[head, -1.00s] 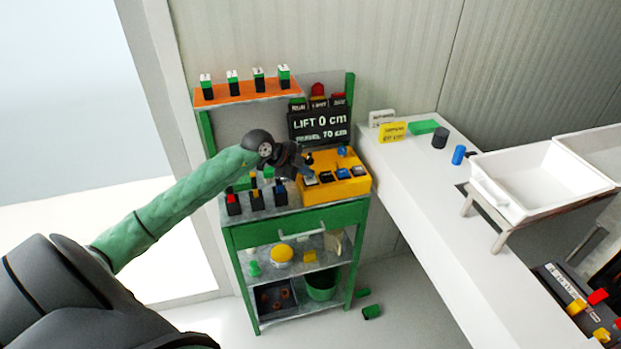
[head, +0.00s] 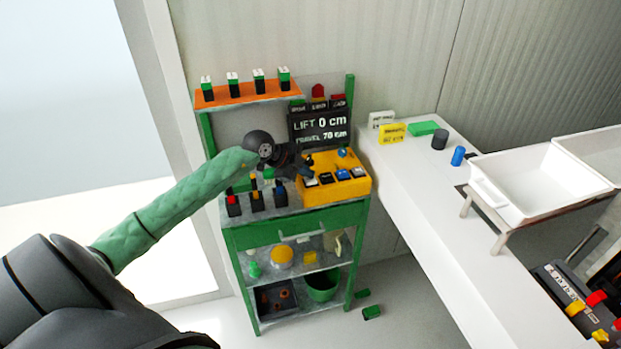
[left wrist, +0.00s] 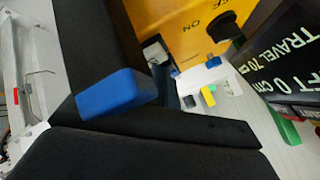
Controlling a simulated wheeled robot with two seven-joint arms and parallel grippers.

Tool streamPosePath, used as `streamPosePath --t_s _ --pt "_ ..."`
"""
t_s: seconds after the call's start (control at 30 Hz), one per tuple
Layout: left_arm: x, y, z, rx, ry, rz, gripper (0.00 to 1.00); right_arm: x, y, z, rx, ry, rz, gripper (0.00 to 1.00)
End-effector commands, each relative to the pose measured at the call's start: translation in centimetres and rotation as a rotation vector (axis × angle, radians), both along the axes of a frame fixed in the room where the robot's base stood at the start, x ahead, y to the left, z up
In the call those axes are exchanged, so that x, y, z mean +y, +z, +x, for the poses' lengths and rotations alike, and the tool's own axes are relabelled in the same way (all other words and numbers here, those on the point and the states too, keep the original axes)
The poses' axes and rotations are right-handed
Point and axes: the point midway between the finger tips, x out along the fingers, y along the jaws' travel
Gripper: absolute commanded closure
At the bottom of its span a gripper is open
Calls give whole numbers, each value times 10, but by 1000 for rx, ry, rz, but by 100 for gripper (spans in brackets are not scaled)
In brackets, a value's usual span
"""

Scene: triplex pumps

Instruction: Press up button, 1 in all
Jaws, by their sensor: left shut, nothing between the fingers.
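Which button is the up button cannot be read. My left gripper (head: 302,168) is shut and empty at the box's left side, close to the leftmost front button (head: 310,181). Whether it touches cannot be told. The left wrist view shows the yellow box (left wrist: 180,20) near the dark fingers, with partial lettering "ON". The black display (head: 320,127) behind reads "LIFT 0 cm", "TRAVEL 70 cm". My right gripper is not in view.
Black switches (head: 256,200) with coloured tops stand left of the box. An orange shelf (head: 245,95) with several small blocks hangs above.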

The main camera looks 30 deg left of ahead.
Motion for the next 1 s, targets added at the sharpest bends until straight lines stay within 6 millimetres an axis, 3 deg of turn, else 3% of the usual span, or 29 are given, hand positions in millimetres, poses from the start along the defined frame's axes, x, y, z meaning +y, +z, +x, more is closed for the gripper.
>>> streamPosePath --t_s 0.17,0.63,1.0 --pt "0 11 0 0 0 0 100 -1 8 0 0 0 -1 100" --pt "0 15 0 -1 1 0 100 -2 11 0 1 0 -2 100" --pt "0 43 0 0 -1 1 100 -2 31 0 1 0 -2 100"
